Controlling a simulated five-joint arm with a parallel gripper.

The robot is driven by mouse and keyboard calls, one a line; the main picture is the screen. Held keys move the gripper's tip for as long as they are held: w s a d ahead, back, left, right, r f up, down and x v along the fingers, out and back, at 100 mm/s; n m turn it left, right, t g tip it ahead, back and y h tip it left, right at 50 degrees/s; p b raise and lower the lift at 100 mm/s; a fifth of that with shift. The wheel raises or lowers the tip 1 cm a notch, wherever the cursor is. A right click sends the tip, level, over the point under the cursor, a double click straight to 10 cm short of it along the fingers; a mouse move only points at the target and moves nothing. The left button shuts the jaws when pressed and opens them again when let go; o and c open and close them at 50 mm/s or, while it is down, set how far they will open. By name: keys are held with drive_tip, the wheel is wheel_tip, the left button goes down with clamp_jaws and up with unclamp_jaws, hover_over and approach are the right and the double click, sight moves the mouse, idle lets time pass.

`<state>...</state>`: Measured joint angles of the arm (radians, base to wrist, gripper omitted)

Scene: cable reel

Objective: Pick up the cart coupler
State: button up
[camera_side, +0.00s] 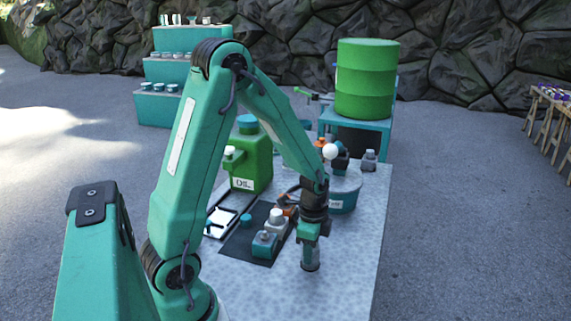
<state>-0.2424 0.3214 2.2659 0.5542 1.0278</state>
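My gripper (310,245) points down over the right front of the grey speckled table (345,285). A dark grey cylindrical piece is at its lower end; I cannot tell whether this is a held thing or part of the gripper, nor whether the fingers are open or shut. No part is clearly marked as the cart coupler. On the dark mat (240,246), left of my gripper, are a teal block with a grey knob (264,245), a white-capped grey piece (277,222), a small teal cap (246,219) and an orange and dark piece (287,205).
Behind my gripper is a round teal container (344,196) with things on top. A green oil can (250,165) and a white tray (220,222) are to the left. A small grey bottle (369,161) stands at the back right. The table's front right is clear.

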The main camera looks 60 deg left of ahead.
drive_tip(key=shift+r, duration=0.2)
drive_tip(key=shift+r, duration=0.85)
wheel_tip(320, 180, up, 2)
drive_tip(key=shift+r, duration=0.1)
drive_tip(key=s+d+r, duration=0.3)
drive_tip(key=d+r, duration=0.3)
drive_tip(key=d, duration=0.5)
drive_tip(key=shift+s+r, duration=0.2)
drive_tip(key=shift+r, duration=0.15)
drive_tip(key=shift+r, duration=0.15)
drive_tip(key=shift+r, duration=2.35)
